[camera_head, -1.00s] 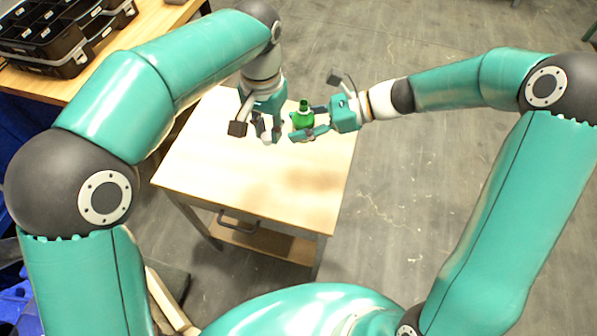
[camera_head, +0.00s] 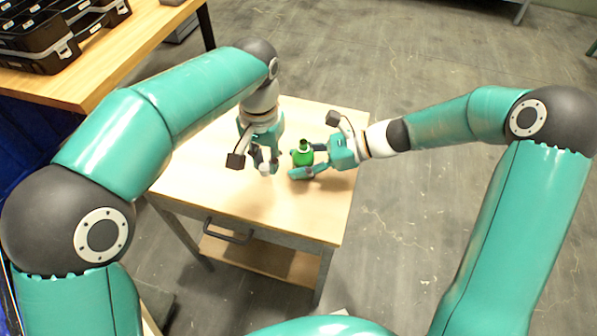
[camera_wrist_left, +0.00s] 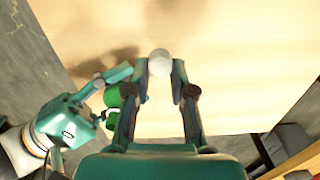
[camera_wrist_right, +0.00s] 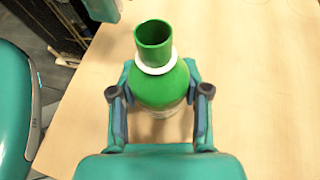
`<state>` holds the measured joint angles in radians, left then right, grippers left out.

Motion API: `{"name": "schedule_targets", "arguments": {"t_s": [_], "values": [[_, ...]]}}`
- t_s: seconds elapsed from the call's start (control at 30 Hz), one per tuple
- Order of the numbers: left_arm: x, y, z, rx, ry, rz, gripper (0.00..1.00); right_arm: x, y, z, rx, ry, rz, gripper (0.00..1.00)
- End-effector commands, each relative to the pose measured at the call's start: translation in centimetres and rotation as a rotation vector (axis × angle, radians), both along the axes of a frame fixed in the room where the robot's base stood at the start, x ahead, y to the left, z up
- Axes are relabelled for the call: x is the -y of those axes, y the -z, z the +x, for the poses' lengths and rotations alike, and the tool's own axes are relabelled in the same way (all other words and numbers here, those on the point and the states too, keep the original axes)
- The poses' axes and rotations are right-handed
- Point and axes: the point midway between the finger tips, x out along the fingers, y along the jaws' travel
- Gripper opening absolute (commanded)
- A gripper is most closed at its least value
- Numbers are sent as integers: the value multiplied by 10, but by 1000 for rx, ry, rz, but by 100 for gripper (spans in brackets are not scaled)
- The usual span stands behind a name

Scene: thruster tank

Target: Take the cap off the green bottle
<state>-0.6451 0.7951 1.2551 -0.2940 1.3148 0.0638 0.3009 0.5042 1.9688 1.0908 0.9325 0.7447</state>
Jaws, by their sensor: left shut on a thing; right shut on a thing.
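The green bottle (camera_head: 303,155) is upright, with its neck bare. In the right wrist view the bottle (camera_wrist_right: 160,88) shows an open, hollow mouth above a white ring. My right gripper (camera_head: 308,172) is shut around the bottle's body. My left gripper (camera_head: 265,168) is beside the bottle, to its left and apart from it. It is shut on a round white cap (camera_wrist_left: 159,63), held between the fingertips. I cannot tell whether the bottle's base touches the table.
The small wooden table (camera_head: 230,205) under both grippers has a clear top. A wooden bench (camera_head: 120,65) with black divided cases (camera_head: 45,45) stands at the back left. Open grey floor (camera_head: 420,240) lies to the right.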

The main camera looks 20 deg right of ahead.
Motion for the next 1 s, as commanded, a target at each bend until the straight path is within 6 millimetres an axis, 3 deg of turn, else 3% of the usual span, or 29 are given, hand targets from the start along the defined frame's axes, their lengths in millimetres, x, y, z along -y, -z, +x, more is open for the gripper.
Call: {"name": "schedule_targets", "arguments": {"t_s": [0.03, 0.1, 0.47, 0.5, 0.6, 0.63, 1.0], "values": [[0, 12, 0, 0, 0, 0, 0, 0, 13, 0, 0, 1, 0, 0], [0, 15, 0, 0, 1, 0, 0, 1, 17, 0, 0, 2, 0, 0], [1, 15, 0, 0, 3, 0, 0, 2, 18, 0, -1, 5, 0, 0], [1, 14, 0, 0, 3, 0, 0, 2, 17, -1, -1, 5, 0, 52], [1, 14, 0, 0, 3, 0, 0, 2, 17, -1, -1, 5, 0, 68], [1, 14, 0, 0, 3, 0, 0, 2, 17, -1, -1, 5, 0, 72], [2, 12, 0, 0, 4, 0, 0, 3, 13, -1, 0, 5, 0, 72]]}}
